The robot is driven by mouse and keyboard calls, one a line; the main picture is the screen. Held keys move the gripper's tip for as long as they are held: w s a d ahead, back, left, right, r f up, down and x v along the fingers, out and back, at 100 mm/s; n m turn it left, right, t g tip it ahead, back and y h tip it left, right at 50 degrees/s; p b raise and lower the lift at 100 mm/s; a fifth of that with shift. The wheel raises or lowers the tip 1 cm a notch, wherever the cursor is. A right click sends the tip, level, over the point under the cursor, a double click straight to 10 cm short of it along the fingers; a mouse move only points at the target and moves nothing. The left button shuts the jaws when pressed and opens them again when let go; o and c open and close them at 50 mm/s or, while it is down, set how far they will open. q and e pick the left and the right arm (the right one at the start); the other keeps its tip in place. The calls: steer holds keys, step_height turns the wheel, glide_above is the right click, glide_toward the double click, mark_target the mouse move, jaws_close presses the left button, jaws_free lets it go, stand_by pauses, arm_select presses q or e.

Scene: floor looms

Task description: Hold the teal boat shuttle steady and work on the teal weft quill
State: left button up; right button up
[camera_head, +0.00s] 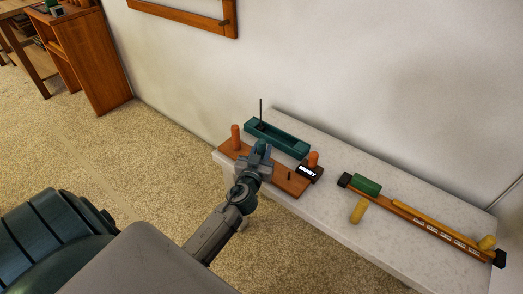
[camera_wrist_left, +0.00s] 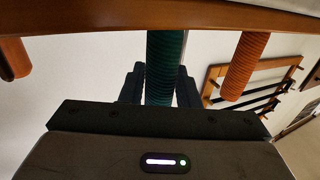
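The teal boat shuttle (camera_head: 278,138) lies on the bench near the wall, behind the wooden board. My left gripper (camera_head: 261,152) is over the wooden board (camera_head: 287,183), in front of the shuttle. In the left wrist view, the ribbed teal weft quill (camera_wrist_left: 165,66) stands between the dark fingers, with no clear gap on either side, so the gripper looks shut on it. The quill still meets the board (camera_wrist_left: 215,17) there. The quill is mostly hidden by the gripper in the head view. My right gripper is in neither view.
Orange quills (camera_head: 235,137) (camera_head: 313,159) stand on the board either side of my gripper. A thin dark rod (camera_head: 261,111) rises by the shuttle. A READY box (camera_head: 309,173) sits right. Farther right are a green block (camera_head: 366,185), yellow quills (camera_head: 357,211) and a long rail (camera_head: 425,221).

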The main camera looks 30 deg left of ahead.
arm_select(q)
jaws_close()
steer(key=shift+r+p, duration=2.65)
steer(key=shift+r, duration=0.9)
